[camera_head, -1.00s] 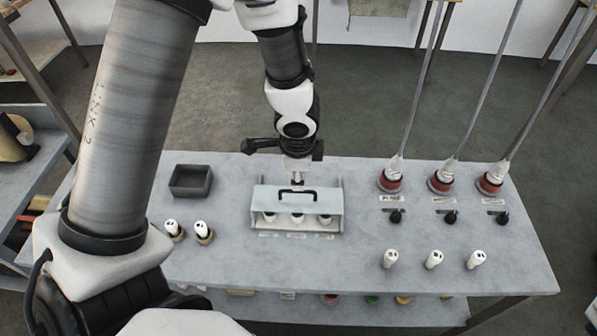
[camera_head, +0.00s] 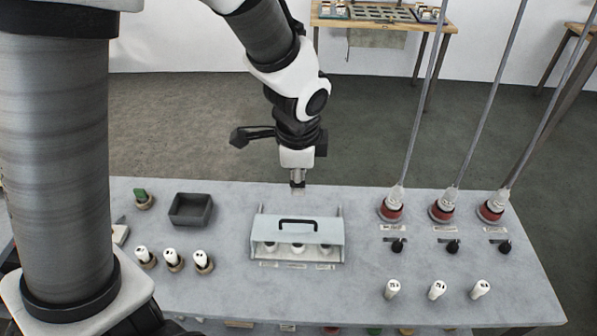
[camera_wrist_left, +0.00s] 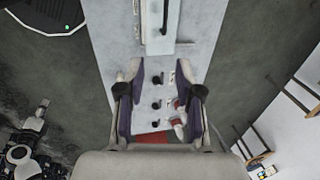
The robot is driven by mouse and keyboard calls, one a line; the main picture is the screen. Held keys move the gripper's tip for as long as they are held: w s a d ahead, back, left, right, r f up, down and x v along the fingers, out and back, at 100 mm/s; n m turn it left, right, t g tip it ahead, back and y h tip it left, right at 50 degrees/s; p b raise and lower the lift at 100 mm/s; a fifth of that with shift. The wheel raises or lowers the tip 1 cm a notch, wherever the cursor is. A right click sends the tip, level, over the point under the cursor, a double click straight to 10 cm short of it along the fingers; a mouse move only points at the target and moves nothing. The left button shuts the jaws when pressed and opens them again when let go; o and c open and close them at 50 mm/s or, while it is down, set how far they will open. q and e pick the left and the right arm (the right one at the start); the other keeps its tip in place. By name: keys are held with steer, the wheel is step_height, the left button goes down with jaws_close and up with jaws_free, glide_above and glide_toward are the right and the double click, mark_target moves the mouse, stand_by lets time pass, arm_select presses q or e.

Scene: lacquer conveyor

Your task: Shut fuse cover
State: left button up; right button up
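The fuse cover (camera_head: 325,232) is a pale grey panel with a black handle (camera_head: 297,222), on the fuse box in the middle of the table. It slopes over the box, and white fuses (camera_head: 298,248) show below its front edge. I cannot tell whether it is fully down. My left gripper (camera_head: 298,184) is raised behind the cover, apart from it and empty. In the left wrist view its fingers (camera_wrist_left: 160,78) stand apart, and the cover (camera_wrist_left: 172,32) shows at the top. My right gripper is out of view.
A dark open tray (camera_head: 190,222) and several white fuses in round holders (camera_head: 172,262) are to the left. Red-based posts (camera_head: 391,214) with tall rods, black switches (camera_head: 398,246) and white cylinders (camera_head: 392,289) stand to the right. The table (camera_head: 345,300) is clear in front of the box.

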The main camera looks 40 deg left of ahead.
arm_select(q)
steer(key=shift+r, duration=0.3)
